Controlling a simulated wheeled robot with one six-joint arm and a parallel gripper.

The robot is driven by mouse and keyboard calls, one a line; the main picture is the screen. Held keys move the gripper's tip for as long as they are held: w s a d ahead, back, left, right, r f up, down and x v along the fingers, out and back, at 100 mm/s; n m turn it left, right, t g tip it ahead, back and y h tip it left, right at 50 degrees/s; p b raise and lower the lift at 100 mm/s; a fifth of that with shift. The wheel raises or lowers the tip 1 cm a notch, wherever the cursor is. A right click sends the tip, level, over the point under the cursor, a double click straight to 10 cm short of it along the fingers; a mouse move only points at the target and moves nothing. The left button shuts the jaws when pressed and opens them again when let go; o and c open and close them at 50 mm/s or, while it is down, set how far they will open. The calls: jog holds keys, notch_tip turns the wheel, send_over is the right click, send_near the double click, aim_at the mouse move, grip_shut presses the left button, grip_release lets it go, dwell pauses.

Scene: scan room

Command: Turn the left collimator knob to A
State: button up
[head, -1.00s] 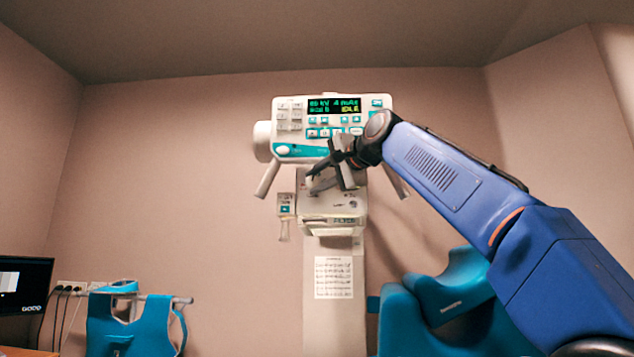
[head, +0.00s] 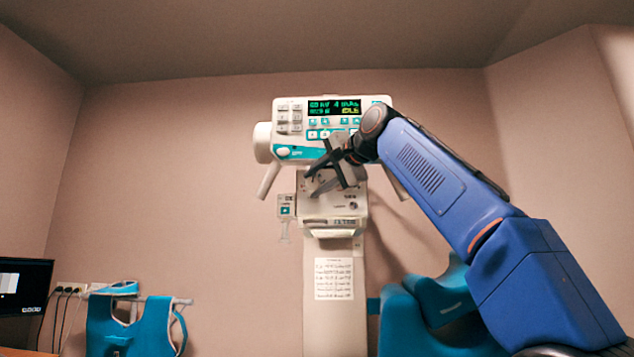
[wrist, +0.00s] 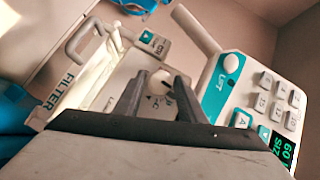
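The left collimator knob (wrist: 161,82) is a small pale round knob with a dark mark, on the collimator's panel in the wrist view. Letters including a C show beside it; its exact setting is hard to read. My gripper (wrist: 159,76) has its two dark fingers apart, one on each side of the knob; I cannot tell whether they touch it. In the head view my gripper (head: 318,178) is in front of the collimator (head: 345,222), and the knob is hidden or too small to make out.
The control console (head: 290,131) with a lit display reading IDLE sits just above the collimator, with handles angling down from it. A small box (head: 286,207) hangs at the collimator's left. A filter slot frame (wrist: 85,70) shows at left in the wrist view. Teal aprons (head: 135,325) hang lower left.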

jog(key=shift+o, duration=0.5)
jog(key=shift+s+d+r, duration=0.15)
jog(key=shift+s+d, duration=0.2)
jog(key=shift+s, duration=0.05)
jog(key=v, duration=1.6)
jog(key=shift+s, duration=0.15)
